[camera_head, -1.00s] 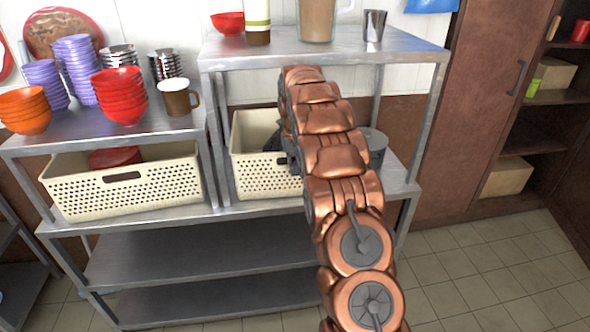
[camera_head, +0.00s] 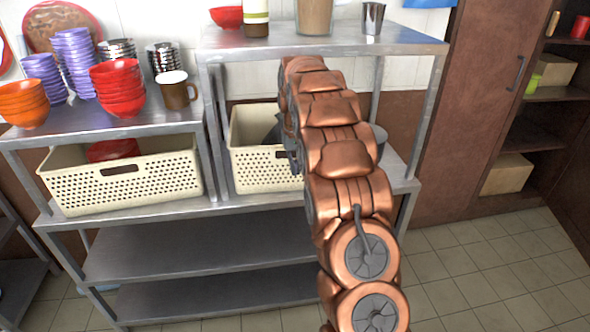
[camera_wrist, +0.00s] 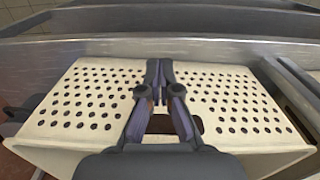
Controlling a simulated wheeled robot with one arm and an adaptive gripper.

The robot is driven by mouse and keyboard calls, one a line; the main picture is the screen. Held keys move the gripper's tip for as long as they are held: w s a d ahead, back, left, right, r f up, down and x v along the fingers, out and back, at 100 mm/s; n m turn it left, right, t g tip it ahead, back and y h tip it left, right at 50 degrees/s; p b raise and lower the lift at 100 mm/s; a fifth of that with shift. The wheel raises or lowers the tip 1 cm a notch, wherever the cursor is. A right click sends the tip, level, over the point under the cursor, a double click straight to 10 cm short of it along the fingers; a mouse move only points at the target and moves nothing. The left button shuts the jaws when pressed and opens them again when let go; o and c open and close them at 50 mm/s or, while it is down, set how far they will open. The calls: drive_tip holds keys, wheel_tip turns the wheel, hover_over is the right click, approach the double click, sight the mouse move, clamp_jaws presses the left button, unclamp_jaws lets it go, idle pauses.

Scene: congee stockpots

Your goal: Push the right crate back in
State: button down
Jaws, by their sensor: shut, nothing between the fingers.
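The right crate (camera_head: 250,168) is cream with round holes, on the middle shelf below the raised top shelf. My arm hides its right part in the head view. The wrist view shows its perforated wall (camera_wrist: 85,105) with a dark handle slot (camera_wrist: 175,124). My gripper (camera_wrist: 158,68) is shut and empty, in front of that wall near the slot. I cannot tell whether the fingertips touch it. In the head view the gripper is mostly hidden behind my arm.
A similar left crate (camera_head: 128,185) holds something red, beyond a metal post. Stacked bowls (camera_head: 118,88) and a brown mug (camera_head: 175,90) stand above it. A glass pitcher (camera_head: 313,15) and a metal cup (camera_head: 372,18) stand on the top shelf (camera_head: 410,42). The lower shelves (camera_head: 190,245) look mostly bare.

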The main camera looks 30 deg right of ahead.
wheel_tip(320, 180, up, 9)
drive_tip(key=b, duration=0.1)
drive_tip(key=shift+b, duration=0.3)
idle(0.4)
drive_tip(key=shift+r, duration=0.1)
drive_tip(key=s+a+r+n+p, duration=0.2)
drive_tip(key=s+a+r, duration=0.1)
drive_tip(key=s+a, duration=1.35)
drive_tip(key=s+a+f, duration=0.2)
drive_tip(key=s, duration=0.6)
drive_tip(key=s+a+f+n+g, duration=0.1)
drive_tip(key=s+a+f, duration=0.2)
drive_tip(key=s, duration=0.6)
drive_tip(key=s+a+f+n+p, duration=0.1)
drive_tip(key=s+a+f, duration=0.1)
drive_tip(key=s, duration=0.7)
drive_tip(key=shift+a+f+g, duration=0.35)
drive_tip(key=shift+a+g, duration=0.05)
drive_tip(key=shift+a, duration=0.1)
